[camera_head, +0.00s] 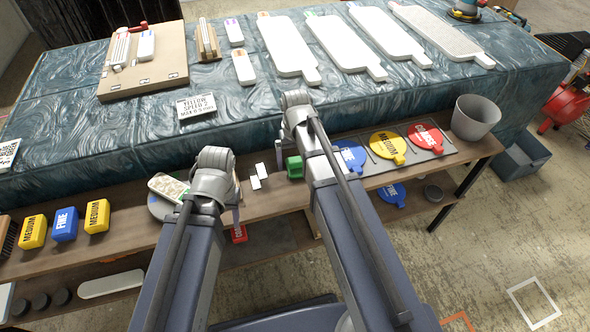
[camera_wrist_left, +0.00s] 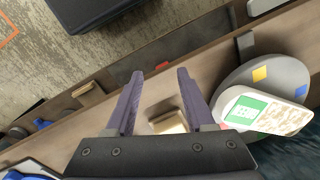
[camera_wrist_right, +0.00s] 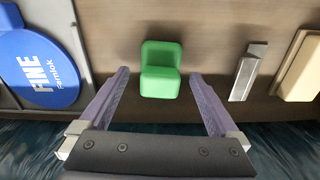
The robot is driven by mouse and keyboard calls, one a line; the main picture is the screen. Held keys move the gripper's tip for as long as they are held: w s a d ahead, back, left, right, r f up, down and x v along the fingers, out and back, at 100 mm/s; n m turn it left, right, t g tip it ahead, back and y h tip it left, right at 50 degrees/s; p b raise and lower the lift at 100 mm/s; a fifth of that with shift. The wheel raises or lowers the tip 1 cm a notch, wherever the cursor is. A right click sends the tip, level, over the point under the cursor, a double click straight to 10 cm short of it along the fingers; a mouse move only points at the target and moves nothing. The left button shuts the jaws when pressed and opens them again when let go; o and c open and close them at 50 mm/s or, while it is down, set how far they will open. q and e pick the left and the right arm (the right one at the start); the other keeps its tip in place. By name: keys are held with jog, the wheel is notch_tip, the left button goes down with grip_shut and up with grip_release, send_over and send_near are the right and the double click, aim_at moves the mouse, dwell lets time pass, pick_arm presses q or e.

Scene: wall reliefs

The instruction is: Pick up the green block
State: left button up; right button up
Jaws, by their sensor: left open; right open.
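The green block (camera_head: 294,167) sits on the wooden shelf, just left of my right forearm in the head view. In the right wrist view the green block (camera_wrist_right: 161,69) has a stepped shape and lies between and just beyond the fingertips. My right gripper (camera_wrist_right: 160,78) is open and empty, with its fingers apart on either side of the block, not touching it. My left gripper (camera_wrist_left: 160,75) is open, over the shelf, with a small pale block (camera_wrist_left: 168,123) seen between its fingers. In the head view both grippers are mostly hidden behind my arms.
A blue FINE disc (camera_wrist_right: 40,68) lies left of the green block in the right wrist view. A metal piece (camera_wrist_right: 247,72) and a beige block (camera_wrist_right: 301,68) stand to its right. A round grey plate (camera_wrist_left: 262,77) bears a green-labelled pad (camera_wrist_left: 262,112). A grey bucket (camera_head: 475,118) stands at the shelf's right end.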

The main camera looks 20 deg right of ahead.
aim_at(295, 159)
jog(key=shift+r, duration=0.1)
jog(key=shift+c, duration=0.4)
jog(key=c, duration=1.4)
jog(key=shift+r, duration=0.1)
notch_tip(295, 159, up, 10)
jog(key=p, duration=1)
